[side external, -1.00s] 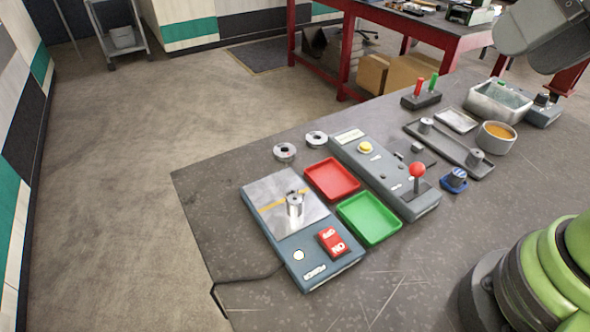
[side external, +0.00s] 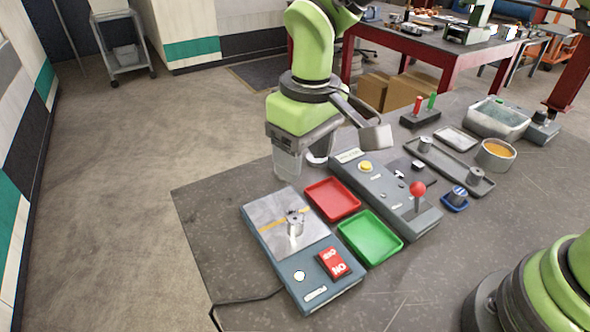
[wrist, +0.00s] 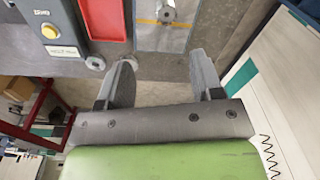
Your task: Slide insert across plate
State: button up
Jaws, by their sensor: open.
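The insert, a small metal cylinder (side external: 295,223), stands upright on the bright metal plate (side external: 268,210) with a yellow line across it, on top of a blue-grey box. In the wrist view the insert (wrist: 166,13) is at the top edge, on the plate (wrist: 160,40). My gripper (side external: 304,166) is above the table's far edge, behind the plate and the red tray. In the wrist view my gripper (wrist: 163,82) has its two fingers wide apart with nothing between them. The gripper is apart from the insert.
A red tray (side external: 332,198) and a green tray (side external: 370,237) lie right of the plate. A control box with a red-knobbed lever (side external: 418,190) stands beyond them. A metal ring (wrist: 95,63) lies near one finger. A red switch (side external: 334,263) sits on the plate's box.

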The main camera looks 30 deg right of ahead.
aim_at(295, 218)
jog(key=f, duration=0.1)
jog(key=a+f, duration=0.1)
jog(key=f, duration=0.1)
jog(key=shift+a+n, duration=0.25)
jog(key=shift+n, duration=0.05)
notch_tip(295, 218, down, 10)
dwell(0.5)
jog(key=c, duration=1.1)
jog(key=shift+w, duration=3.1)
